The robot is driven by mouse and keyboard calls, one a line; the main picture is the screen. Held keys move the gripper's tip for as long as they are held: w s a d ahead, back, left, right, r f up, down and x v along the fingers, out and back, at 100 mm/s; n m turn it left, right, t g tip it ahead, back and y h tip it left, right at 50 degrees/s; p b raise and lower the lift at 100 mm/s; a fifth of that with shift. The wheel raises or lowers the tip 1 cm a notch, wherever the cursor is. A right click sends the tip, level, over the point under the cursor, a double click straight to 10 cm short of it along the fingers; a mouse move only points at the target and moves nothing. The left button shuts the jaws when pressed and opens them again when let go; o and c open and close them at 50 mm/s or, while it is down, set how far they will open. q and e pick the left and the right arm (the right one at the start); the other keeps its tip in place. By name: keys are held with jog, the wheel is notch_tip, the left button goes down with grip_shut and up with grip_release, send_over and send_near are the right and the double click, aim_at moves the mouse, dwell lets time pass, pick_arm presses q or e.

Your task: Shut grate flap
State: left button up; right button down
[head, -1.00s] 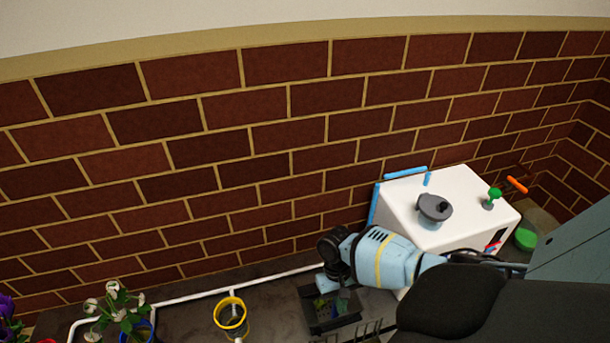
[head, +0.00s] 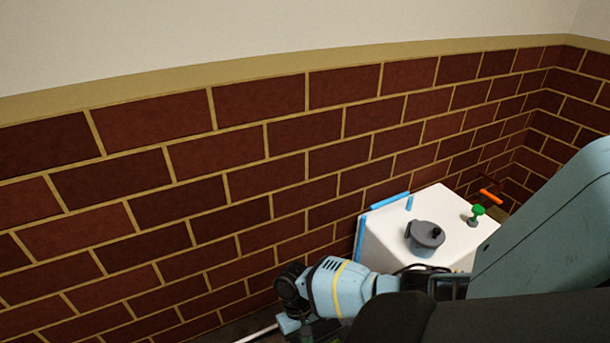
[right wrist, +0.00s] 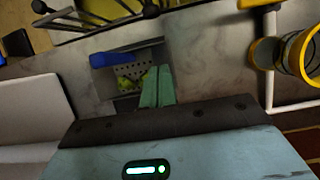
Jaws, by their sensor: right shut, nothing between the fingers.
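In the right wrist view a dark recessed box (right wrist: 112,73) holds a perforated grey plate (right wrist: 132,72), with a blue piece (right wrist: 113,58) at its far edge and green bits on it. I cannot tell which part is the flap, or whether it is open. My right gripper (right wrist: 157,70) is shut and empty, its teal fingers pointing over the right part of the box; I cannot tell if they touch it. In the head view my right gripper (head: 290,326) is at the bottom edge, and the box is mostly hidden or cut off there. My left gripper is out of view.
A brick wall (head: 180,220) rises behind. A yellow-rimmed bucket (right wrist: 297,52) is right of the box, with a white rail (right wrist: 269,60) between.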

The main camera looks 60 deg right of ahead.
jog(key=b+x, duration=0.2)
jog(key=x, duration=0.4)
jog(key=shift+s+f, duration=0.2)
jog(key=shift+f, duration=0.15)
jog(key=shift+s+a+r, duration=0.5)
jog(key=shift+s+a, duration=0.05)
jog(key=shift+s, duration=0.3)
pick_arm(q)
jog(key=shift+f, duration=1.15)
pick_arm(e)
jog(key=shift+s+a+r, duration=0.1)
jog(key=shift+s+a, duration=0.35)
jog(key=shift+s, duration=0.2)
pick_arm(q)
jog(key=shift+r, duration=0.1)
